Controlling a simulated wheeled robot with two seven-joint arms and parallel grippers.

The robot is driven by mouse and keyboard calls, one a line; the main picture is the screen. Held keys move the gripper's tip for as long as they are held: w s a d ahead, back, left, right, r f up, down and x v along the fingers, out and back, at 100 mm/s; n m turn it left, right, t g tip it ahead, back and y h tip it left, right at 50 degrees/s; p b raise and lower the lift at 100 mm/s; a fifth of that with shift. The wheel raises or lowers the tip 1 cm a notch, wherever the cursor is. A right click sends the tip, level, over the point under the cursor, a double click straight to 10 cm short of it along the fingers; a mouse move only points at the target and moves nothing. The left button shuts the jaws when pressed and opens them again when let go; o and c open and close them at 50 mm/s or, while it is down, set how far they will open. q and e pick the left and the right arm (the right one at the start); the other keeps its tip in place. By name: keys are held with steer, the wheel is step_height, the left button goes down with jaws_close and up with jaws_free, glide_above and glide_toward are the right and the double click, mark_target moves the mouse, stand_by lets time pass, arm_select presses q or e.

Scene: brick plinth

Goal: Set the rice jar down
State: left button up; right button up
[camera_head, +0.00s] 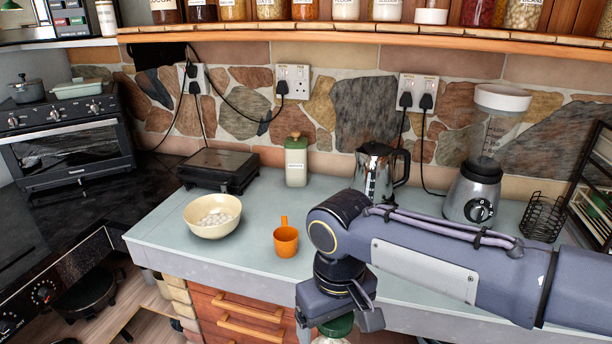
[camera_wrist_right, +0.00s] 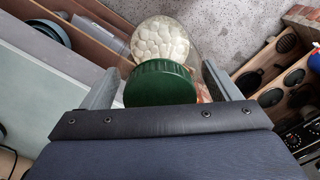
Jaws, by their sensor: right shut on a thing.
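My right gripper (camera_wrist_right: 165,88) is shut on a jar with a green screw lid (camera_wrist_right: 164,83). The lid sits between the two fingers in the right wrist view. A pale, lumpy, rounded mass (camera_wrist_right: 160,42) shows just beyond the lid, apparently the jar's contents. In the head view only the green lid (camera_head: 338,326) and a sliver of pale body show at the bottom edge, below my wrist. The jar is held in front of the counter (camera_head: 180,246), off its front edge. No label on it can be read. My left gripper is not in view.
A cream bowl of white lumps (camera_head: 199,231), an orange cup (camera_head: 286,242), a green canister (camera_head: 296,162), a black appliance (camera_head: 219,168), a steel jug (camera_head: 376,172) and a blender (camera_head: 474,190) stand on the counter. Free counter lies between cup and canister.

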steer(key=w+d+f+m, duration=0.2)
steer(key=w+d+f, duration=0.2)
steer(key=d+f, duration=0.4)
steer(key=w+d+f+m, duration=0.3)
steer(key=w+d+f, duration=0.2)
steer(key=f, duration=1)
steer(key=d, duration=0.2)
steer(key=shift+d, duration=0.4)
steer(key=shift+w+a, duration=0.1)
steer(key=shift+w, duration=0.05)
